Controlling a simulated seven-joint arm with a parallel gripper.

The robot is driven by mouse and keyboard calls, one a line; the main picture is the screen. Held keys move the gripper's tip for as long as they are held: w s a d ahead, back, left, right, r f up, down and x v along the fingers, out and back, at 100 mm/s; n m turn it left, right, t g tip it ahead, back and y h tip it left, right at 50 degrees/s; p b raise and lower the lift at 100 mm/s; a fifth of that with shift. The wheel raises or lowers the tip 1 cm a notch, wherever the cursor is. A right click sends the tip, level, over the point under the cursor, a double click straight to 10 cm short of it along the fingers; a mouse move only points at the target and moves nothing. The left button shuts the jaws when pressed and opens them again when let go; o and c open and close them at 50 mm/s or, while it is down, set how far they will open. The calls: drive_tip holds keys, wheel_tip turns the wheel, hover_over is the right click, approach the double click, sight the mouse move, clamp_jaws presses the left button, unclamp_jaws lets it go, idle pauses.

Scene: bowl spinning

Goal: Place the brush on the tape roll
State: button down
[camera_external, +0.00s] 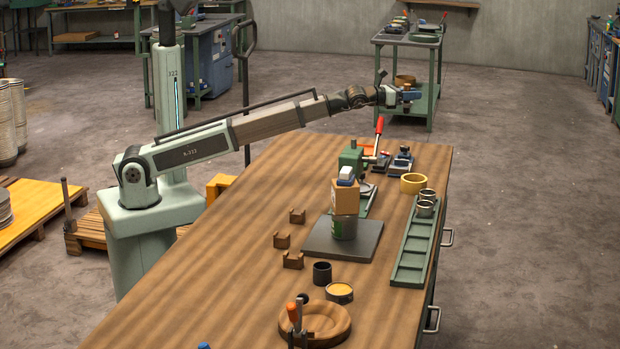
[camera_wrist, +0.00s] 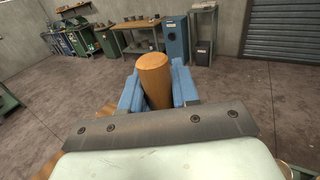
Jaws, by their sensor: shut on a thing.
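My gripper (camera_external: 408,96) is at the end of the outstretched arm, raised above the far end of the workbench. In the wrist view, its blue fingers (camera_wrist: 157,92) are shut on a rounded wooden piece, apparently the handle of the brush (camera_wrist: 154,75). The bristles are hidden, and the brush is too small to make out clearly in the external view. The tape roll (camera_external: 413,188) is a yellow ring lying flat near the bench's far right edge. It is well below my gripper and apart from it. The tape roll is not visible in the wrist view.
A green tray (camera_external: 408,270) with metal rings runs along the right edge. A box on a can (camera_external: 345,225) stands on a dark plate (camera_external: 318,240).

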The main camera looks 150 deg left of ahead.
drive_tip(key=s+a+f+n+g, duration=0.1)
drive_tip(key=s+a+f+g, duration=0.15)
drive_tip(key=s, duration=0.25)
drive_tip(key=t, duration=0.2)
hover_over(410, 176)
wheel_tip(410, 176, down, 15)
drive_tip(key=shift+w+d+f+m+g, duration=0.1)
drive_tip(key=shift+w+f+m+g, duration=0.15)
drive_tip(key=shift+f, duration=1.5)
drive_tip(key=c, duration=0.8)
unclamp_jaws()
drive_tip(key=shift+f, duration=0.1)
drive_tip(key=shift+c, duration=0.2)
